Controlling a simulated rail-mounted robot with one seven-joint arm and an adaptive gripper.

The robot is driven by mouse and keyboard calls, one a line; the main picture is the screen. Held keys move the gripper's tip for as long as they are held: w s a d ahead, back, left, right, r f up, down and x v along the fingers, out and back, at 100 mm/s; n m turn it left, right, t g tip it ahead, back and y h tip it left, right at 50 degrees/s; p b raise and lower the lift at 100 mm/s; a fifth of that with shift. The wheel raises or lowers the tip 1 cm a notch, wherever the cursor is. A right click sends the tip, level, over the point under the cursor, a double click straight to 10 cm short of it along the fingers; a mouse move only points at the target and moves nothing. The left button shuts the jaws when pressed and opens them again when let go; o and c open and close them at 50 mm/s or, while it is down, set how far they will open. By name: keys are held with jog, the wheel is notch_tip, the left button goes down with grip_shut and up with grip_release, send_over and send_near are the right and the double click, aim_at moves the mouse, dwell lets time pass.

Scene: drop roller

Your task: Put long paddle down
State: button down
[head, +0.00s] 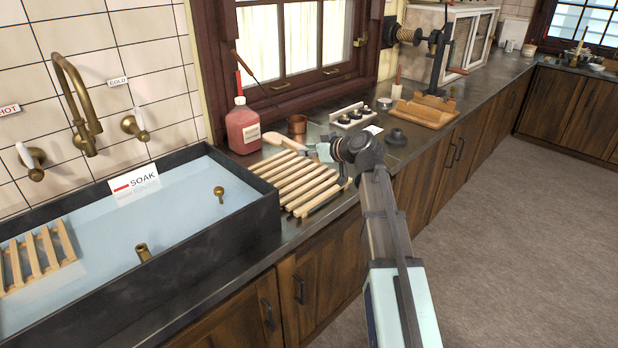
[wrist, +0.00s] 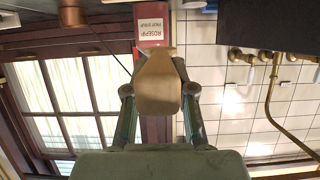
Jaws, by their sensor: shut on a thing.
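My gripper (head: 325,151) is shut on a pale wooden paddle, which points left from the fingers in the head view (head: 287,142). In the wrist view, the paddle (wrist: 158,82) sits between the two fingers of my gripper (wrist: 160,98). The paddle appears to be above the back part of a slatted wooden rack (head: 300,185) on the dark counter; I cannot tell whether they touch. My gripper and arm hide the end of the paddle nearest them.
A red syrup bottle (head: 243,127) and a copper cup (head: 297,124) stand behind the rack. The dark sink (head: 250,218) is to its left. A black-and-white rack (head: 352,116) and a wooden-based press (head: 424,108) stand to the right.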

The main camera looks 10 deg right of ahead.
aim_at(309, 184)
notch_tip(309, 184, down, 10)
jog(key=shift+r, duration=0.1)
dwell(0.4)
jog(key=shift+f, duration=0.2)
jog(key=c, duration=1)
grip_release()
jog(key=shift+r+p, duration=0.2)
jog(key=shift+p, duration=0.1)
jog(key=b+v, duration=0.1)
jog(key=v, duration=1.1)
jog(key=shift+d+f, duration=0.1)
jog(key=shift+f, duration=0.1)
